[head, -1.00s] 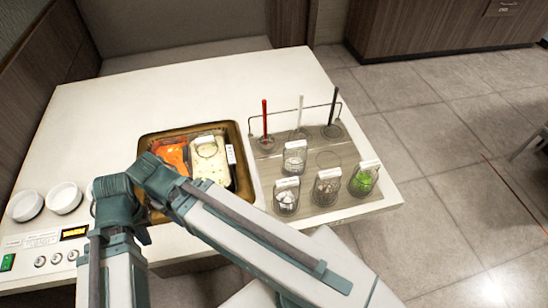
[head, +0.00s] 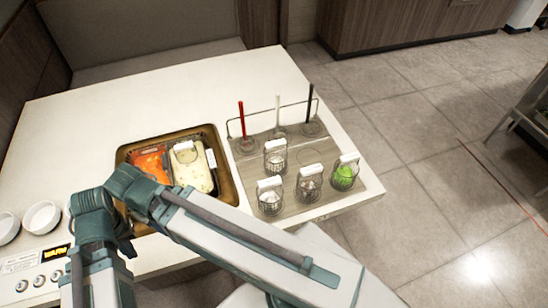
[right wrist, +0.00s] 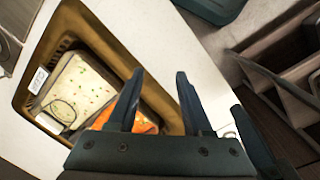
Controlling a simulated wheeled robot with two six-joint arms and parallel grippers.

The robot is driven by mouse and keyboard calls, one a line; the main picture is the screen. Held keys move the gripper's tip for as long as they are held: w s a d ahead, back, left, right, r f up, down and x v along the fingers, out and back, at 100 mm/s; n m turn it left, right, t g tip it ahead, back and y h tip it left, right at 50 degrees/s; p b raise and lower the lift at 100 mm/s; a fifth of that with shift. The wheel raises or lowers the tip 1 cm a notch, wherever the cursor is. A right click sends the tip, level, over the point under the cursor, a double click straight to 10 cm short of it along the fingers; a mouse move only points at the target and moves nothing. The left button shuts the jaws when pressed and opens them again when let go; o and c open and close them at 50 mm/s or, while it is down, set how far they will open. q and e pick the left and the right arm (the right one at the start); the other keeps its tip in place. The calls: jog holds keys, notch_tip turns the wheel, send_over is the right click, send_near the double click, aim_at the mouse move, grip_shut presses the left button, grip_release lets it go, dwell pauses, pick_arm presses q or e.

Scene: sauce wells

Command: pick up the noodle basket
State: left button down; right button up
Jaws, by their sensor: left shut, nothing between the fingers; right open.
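Several wire baskets with white tags stand on the wood-toned panel at the right of the counter in the head view. One is at the middle (head: 275,158), two are in front (head: 270,198) (head: 308,186), and one with green contents (head: 344,176) is at the right. I cannot tell which holds noodles. In the right wrist view my right gripper (right wrist: 160,100) is open and empty, above the brown basin, away from the baskets.
The brown basin (head: 230,190) holds orange and pale food trays. Red, white and black handles (head: 242,118) rise behind the baskets, with a thin wire rail. White bowls (head: 42,217) stand at the left. The counter's back (head: 150,100) is clear.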

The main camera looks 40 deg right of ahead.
jog(key=shift+o, duration=1)
jog(key=shift+d, duration=0.1)
jog(key=shift+o, duration=0.2)
jog(key=w+d+r+n+h+p, duration=0.1)
jog(key=w+d+r+n+p, duration=0.1)
jog(key=d, duration=0.6)
jog(key=shift+w+d+r+p, duration=0.2)
jog(key=shift+w+r+p, duration=0.55)
jog(key=shift+r, duration=0.2)
jog(key=n+g+h+p, duration=0.2)
jog(key=n+h+p, duration=0.1)
jog(key=n+p, duration=0.4)
send_near(277, 143)
jog(key=b+x, duration=0.4)
jog(key=b, duration=0.3)
jog(key=shift+w+f, duration=0.1)
jog(key=shift+f, duration=0.2)
jog(key=shift+d+f+b, duration=0.2)
jog(key=shift+d+b, duration=0.1)
jog(key=shift+b, duration=0.15)
